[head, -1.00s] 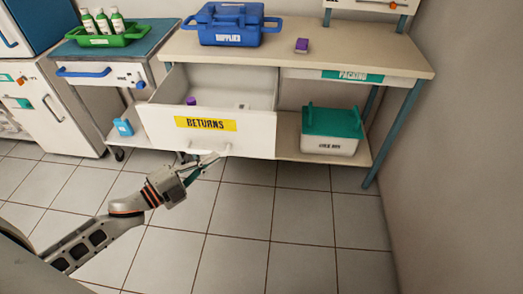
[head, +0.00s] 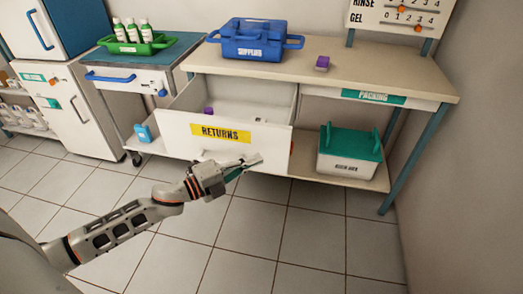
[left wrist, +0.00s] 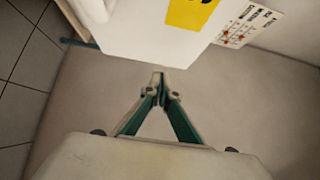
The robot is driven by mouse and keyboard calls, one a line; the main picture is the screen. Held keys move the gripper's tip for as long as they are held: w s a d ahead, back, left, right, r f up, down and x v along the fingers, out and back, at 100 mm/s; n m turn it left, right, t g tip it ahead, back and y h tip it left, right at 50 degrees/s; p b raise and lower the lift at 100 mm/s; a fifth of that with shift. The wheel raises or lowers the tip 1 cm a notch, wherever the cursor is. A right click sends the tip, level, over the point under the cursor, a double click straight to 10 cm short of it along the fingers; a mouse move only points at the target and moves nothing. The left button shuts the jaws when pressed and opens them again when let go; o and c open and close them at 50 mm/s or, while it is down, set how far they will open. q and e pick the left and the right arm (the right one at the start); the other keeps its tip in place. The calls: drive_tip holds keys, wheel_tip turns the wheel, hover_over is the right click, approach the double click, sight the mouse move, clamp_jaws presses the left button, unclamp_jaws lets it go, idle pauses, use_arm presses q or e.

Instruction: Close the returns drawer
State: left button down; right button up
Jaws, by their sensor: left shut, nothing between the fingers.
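The white returns drawer (head: 263,149) with its yellow RETURNS label stands pulled out from the left side of the desk, in the head view. A small purple box (head: 209,112) lies inside it. My left gripper (head: 248,161) is in front of the lower part of the drawer front and partly hides the handle. In the left wrist view its green fingers (left wrist: 159,86) meet at the tips, shut and empty, below the drawer front (left wrist: 140,35). Whether the gripper touches the drawer or handle I cannot tell. My right gripper is not in view.
The desk (head: 400,75) carries a blue SUPPLIES case (head: 252,47) and a purple box (head: 322,63). A white bin with a teal lid (head: 350,150) stands on the lower shelf at right. A trolley (head: 125,78) stands at left. Floor in front is clear.

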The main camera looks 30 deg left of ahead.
sight(272, 145)
use_arm(q)
drive_tip(key=w, duration=0.4)
drive_tip(key=shift+w+f+b, duration=0.1)
drive_tip(key=shift+f+b, duration=0.1)
drive_tip(key=shift+b, duration=0.2)
drive_tip(key=shift+w+r, duration=0.1)
drive_tip(key=shift+w, duration=0.35)
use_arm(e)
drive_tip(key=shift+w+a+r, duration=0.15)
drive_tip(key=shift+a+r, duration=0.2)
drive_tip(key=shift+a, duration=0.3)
use_arm(q)
drive_tip(key=shift+w+a+r, duration=0.1)
